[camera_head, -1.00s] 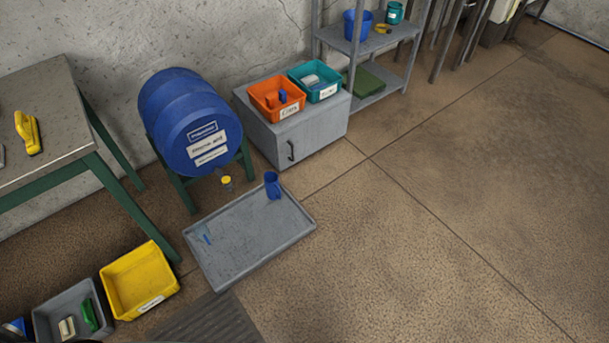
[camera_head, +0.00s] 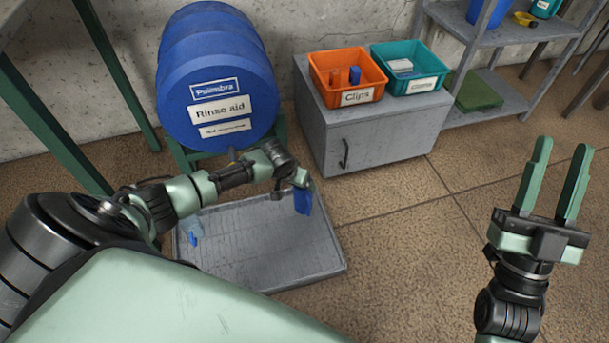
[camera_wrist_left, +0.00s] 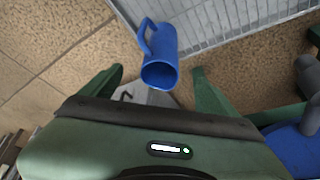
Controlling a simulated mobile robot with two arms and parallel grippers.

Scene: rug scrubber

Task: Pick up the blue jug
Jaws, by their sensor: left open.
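The blue jug (camera_head: 303,201) is at the back right part of the grey drip tray (camera_head: 270,262), partly covered by my left gripper (camera_head: 303,180) in the head view. In the left wrist view the jug (camera_wrist_left: 163,58) shows its open mouth and its handle to the left. My left gripper (camera_wrist_left: 158,72) is open, with one green finger on each side of the jug's mouth and visible gaps to both. I cannot tell how far the jug reaches between the fingers. My right gripper (camera_head: 563,145) is open and empty, at the right of the head view.
A blue rinse aid barrel (camera_head: 215,80) on a green stand is behind my left arm. A grey cabinet (camera_head: 385,135) holds an orange bin (camera_head: 347,78) and a teal bin (camera_head: 410,70). A small light blue object (camera_head: 193,230) is on the tray's left. The floor at right is clear.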

